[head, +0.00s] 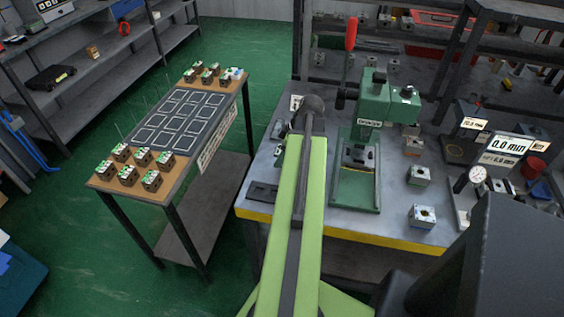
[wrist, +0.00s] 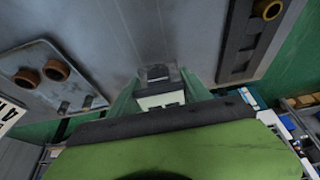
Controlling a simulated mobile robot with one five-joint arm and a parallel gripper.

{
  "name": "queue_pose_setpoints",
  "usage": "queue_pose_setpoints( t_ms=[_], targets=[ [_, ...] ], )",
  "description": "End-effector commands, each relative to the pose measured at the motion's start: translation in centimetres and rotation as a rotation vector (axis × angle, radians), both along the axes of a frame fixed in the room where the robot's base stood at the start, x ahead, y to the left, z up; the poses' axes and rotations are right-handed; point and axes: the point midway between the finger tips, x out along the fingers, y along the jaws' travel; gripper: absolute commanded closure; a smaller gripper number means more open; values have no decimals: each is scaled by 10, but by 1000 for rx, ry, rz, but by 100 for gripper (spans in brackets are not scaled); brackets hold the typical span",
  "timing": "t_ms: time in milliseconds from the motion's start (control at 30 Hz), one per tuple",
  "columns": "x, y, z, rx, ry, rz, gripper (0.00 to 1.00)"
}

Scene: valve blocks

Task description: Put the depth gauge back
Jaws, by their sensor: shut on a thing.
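In the wrist view my gripper (wrist: 158,92) has its two green fingers closed on a small block-like thing, dark and glassy on top with a white part below; it looks like the depth gauge (wrist: 157,76). It is over the grey bench top, and I cannot tell whether it touches it. In the head view my green arm reaches over the bench, and its own end hides the gripper and the held thing. A dark slotted holder (wrist: 243,42) with a brass ring lies to the right in the wrist view. It seems to be the dark plate (head: 262,192) at the bench's left edge.
A grey plate (wrist: 75,88) with two brass rings lies left in the wrist view. A green press (head: 375,110) with a red handle stands right of my arm. Valve blocks (head: 421,215) and a dial gauge (head: 478,176) stand further right. A side table (head: 190,190) holds several blocks.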

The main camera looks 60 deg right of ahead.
Motion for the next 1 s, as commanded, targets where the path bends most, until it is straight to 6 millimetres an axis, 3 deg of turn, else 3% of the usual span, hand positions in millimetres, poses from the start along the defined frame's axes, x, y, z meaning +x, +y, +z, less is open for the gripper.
queue_pose_setpoints(
  t_ms=[33,433,467,500,600,1000],
  targets=[
    [0,0,-17,0,0,0,98],
    [0,0,-19,0,0,0,98],
    [0,0,-17,0,0,0,40],
    [0,0,-17,0,0,0,35],
    [0,0,-16,0,0,0,22],
    [0,0,-11,0,0,0,22]
  ],
)
